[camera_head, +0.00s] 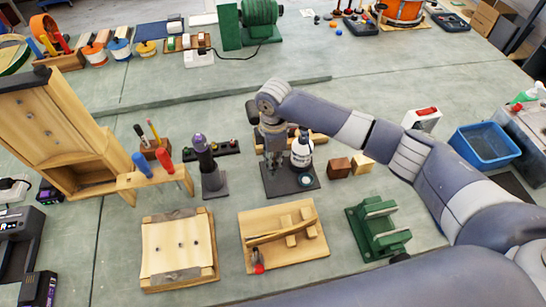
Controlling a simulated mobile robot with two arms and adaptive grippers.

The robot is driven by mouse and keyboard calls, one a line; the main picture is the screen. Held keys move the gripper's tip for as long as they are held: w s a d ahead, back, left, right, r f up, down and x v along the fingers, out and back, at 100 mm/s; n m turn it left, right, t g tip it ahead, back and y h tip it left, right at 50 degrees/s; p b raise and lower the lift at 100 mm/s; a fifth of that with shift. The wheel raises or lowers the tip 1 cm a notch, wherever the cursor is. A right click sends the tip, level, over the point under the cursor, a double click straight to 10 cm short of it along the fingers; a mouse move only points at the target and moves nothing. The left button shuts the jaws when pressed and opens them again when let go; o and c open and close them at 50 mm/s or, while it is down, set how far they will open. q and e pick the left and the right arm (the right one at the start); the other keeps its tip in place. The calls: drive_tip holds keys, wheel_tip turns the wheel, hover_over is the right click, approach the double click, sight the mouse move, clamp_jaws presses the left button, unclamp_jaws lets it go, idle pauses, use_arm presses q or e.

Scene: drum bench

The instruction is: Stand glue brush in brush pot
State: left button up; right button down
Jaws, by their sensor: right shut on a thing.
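My right gripper (272,152) points down over a dark square mat (290,186), just left of a white bottle (302,152) with a dark cap. It is shut on a slim thing, most likely the glue brush, which the fingers largely hide. I cannot make out the brush's bristles or its tilt. No brush pot can be clearly told on the mat; it may be hidden behind the gripper. My left gripper is out of view.
A dark upright tool on a base (209,166) stands left of the mat. Wooden blocks (338,167) stand right of it. A wooden board (284,236), a green cradle (378,229) and another framed board (178,250) lie in front. A blue bin (484,146) is at the right.

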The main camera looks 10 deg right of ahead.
drive_tip(key=c, duration=1.6)
unclamp_jaws()
drive_tip(key=shift+c, duration=0.2)
wheel_tip(320, 180, up, 12)
drive_tip(key=shift+r, duration=0.1)
drive_tip(key=shift+s, duration=0.1)
